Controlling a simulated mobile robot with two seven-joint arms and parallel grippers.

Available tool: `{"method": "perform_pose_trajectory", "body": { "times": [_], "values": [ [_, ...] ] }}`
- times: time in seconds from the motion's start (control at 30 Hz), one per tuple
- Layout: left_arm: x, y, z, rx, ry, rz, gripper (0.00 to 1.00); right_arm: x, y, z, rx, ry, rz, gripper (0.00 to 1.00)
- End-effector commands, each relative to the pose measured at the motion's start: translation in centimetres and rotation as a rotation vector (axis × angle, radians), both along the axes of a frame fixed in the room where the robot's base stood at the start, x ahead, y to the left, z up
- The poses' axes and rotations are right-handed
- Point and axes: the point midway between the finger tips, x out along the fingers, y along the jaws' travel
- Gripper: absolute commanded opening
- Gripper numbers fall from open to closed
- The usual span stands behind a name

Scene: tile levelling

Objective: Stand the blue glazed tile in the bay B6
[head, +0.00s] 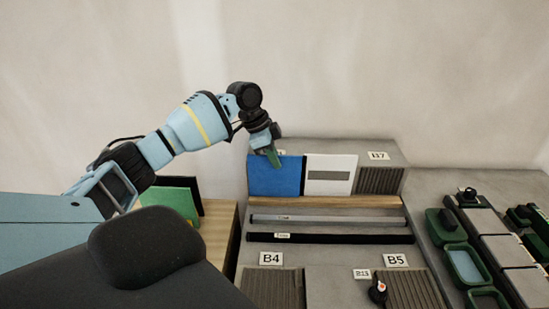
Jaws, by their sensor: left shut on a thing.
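The blue glazed tile (274,178) stands upright at the left end of the back row, just left of a white tile. My left gripper (272,155) is shut on its top edge, coming down from above. No B6 label shows; the tile and gripper cover that part of the back row, so I cannot tell whether the tile's foot rests in a slot. My right gripper is out of view.
The white tile (330,168) has a grey band. A ribbed rack (381,180) shows beside it below the B7 label (378,156). Two bars (330,220) lie in front. Ribbed racks B4 (273,289) and B5 (415,290) are nearer. A green panel (172,199) stands left.

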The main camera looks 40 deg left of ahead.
Motion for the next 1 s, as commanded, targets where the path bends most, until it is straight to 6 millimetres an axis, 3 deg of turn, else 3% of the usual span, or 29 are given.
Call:
{"method": "perform_pose_trajectory", "body": {
  "times": [1.0],
  "values": [
    [0.58, 0.40, 0.19, -0.001, -0.004, 0.000, 0.00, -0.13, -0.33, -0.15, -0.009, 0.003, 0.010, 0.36]
  ]
}}
